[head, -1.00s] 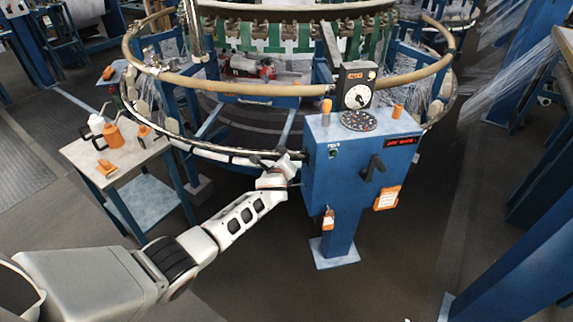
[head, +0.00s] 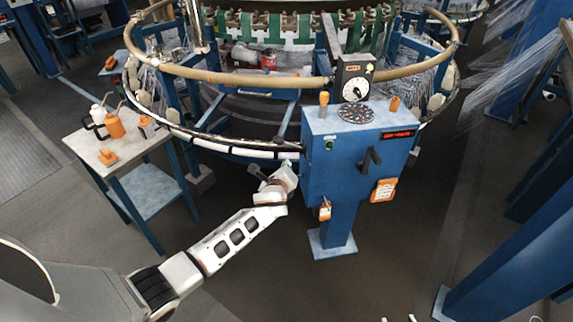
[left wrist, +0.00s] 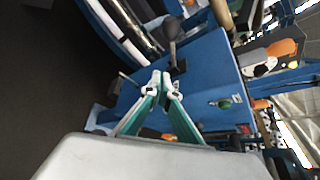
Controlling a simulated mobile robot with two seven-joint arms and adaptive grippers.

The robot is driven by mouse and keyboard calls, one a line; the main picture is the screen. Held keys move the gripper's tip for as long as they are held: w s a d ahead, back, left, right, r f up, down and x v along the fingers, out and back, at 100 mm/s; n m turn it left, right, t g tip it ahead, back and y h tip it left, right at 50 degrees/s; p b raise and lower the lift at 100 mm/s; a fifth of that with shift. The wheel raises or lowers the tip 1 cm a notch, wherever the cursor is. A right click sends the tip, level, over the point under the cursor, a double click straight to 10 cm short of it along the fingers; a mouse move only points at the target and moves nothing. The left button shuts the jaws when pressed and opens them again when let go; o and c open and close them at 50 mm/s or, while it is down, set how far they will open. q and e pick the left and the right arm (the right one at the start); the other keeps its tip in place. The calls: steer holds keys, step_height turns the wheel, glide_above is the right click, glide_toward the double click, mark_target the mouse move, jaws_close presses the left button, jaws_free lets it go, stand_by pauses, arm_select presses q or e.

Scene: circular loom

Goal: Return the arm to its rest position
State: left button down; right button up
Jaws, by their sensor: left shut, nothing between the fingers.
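My left arm reaches in from the lower left in the head view. Its gripper (head: 258,172) is beside the left side of the blue control console (head: 325,175), below the loom's lower ring. In the left wrist view the two green-and-white fingers of my left gripper (left wrist: 165,82) come together at the tips with nothing between them. The console (left wrist: 207,75) and its black lever (left wrist: 174,50) are beyond the fingertips. I cannot tell from these views whether the fingers touch the console.
The circular loom's tan ring (head: 230,78) curves behind the console. A small side table (head: 150,190) at left holds an orange bottle (head: 114,126) and other items. A blue post (head: 510,245) stands at lower right. Dark floor (head: 270,275) is clear in front.

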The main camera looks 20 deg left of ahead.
arm_select(q)
steer(key=shift+s+d+r, duration=0.15)
steer(key=shift+s, duration=0.2)
stand_by(0.3)
steer(key=s+d+f+n+g+h, duration=0.1)
steer(key=s+f+n, duration=0.45)
steer(key=s, duration=0.45)
steer(key=s+f+n+g+h, duration=0.1)
steer(key=s+f+n+h, duration=0.1)
steer(key=s+f+n, duration=0.55)
steer(key=s+a+r+n, duration=0.1)
steer(key=s+n, duration=0.3)
steer(key=s, duration=0.6)
steer(key=s+a+r+n, duration=0.1)
steer(key=s+n, duration=0.3)
steer(key=s, duration=0.6)
steer(key=shift+a+n+g+h, duration=0.3)
steer(key=shift+a+n+g, duration=0.1)
steer(key=shift+a, duration=0.3)
